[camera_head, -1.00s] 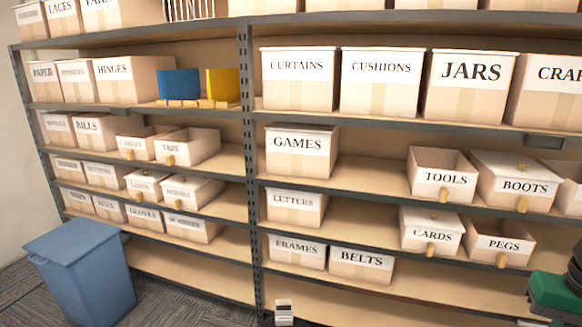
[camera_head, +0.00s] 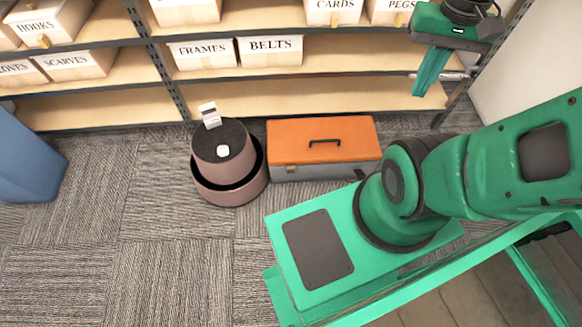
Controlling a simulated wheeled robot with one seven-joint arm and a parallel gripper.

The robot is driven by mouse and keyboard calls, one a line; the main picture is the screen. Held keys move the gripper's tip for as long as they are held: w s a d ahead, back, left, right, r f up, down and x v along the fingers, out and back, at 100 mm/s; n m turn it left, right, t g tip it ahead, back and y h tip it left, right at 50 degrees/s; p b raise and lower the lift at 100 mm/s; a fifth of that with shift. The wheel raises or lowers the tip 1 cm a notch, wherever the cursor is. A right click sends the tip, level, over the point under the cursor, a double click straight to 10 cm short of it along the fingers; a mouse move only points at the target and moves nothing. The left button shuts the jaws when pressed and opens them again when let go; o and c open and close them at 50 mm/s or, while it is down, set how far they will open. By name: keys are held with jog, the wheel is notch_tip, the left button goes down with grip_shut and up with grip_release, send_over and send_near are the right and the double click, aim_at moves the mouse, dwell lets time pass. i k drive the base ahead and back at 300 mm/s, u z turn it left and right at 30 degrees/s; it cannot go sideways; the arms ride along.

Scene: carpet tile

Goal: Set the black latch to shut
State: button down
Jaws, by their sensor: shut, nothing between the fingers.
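An orange-lidded toolbox (camera_head: 350,135) with a grey body stands on the carpet before the shelf. Its lid is down, with a dark handle on top. A small catch-like fitting (camera_head: 290,171) shows on the left of its front face. It is too small to tell its colour or setting, and I cannot pick out a clearly black latch. My gripper (camera_head: 420,94) is shut and empty at the upper right, pointing down in front of the lower shelves. It is apart from the toolbox, to the right of it in the picture.
A round brown-and-black unit (camera_head: 228,160) with a small white card holder stands left of the toolbox. A blue bin (camera_head: 25,165) is at the left edge. Shelves with labelled boxes (camera_head: 270,50) line the back. Carpet at the left front is clear.

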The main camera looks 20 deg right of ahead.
aim_at(360, 175)
jog(key=z, duration=1)
